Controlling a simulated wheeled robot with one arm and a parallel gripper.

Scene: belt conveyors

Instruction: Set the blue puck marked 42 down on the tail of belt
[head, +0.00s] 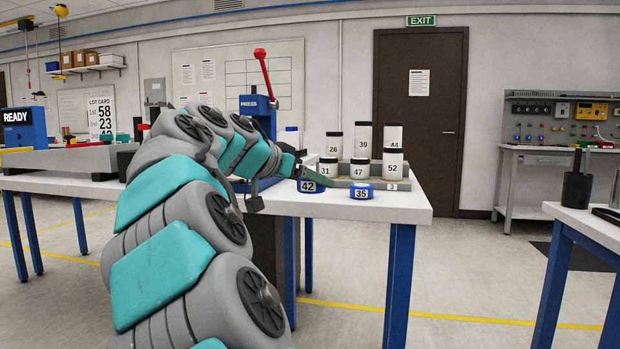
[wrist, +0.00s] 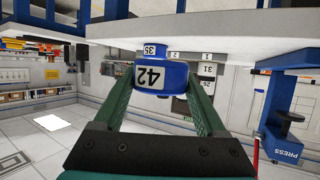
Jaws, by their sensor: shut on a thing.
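The blue puck marked 42 (head: 311,185) is between the fingers of my gripper (head: 299,176), at the white table's front right part. In the wrist view, which appears upside down, the puck (wrist: 150,77) sits between the two green fingers of my gripper (wrist: 161,84), with its label facing the camera. My gripper is shut on it. I cannot tell whether the puck touches the tabletop. A long grey conveyor body (head: 62,162) stands at the far left, partly hidden by my arm; its belt surface and tail are not clearly visible.
A blue puck marked 35 (head: 361,192) lies close to the right of puck 42. Numbered white jars (head: 392,164) stand on and around a grey stepped rack behind. A blue press (head: 257,112) with a red-knobbed lever stands behind my arm. A blue READY display (head: 20,124) is far left.

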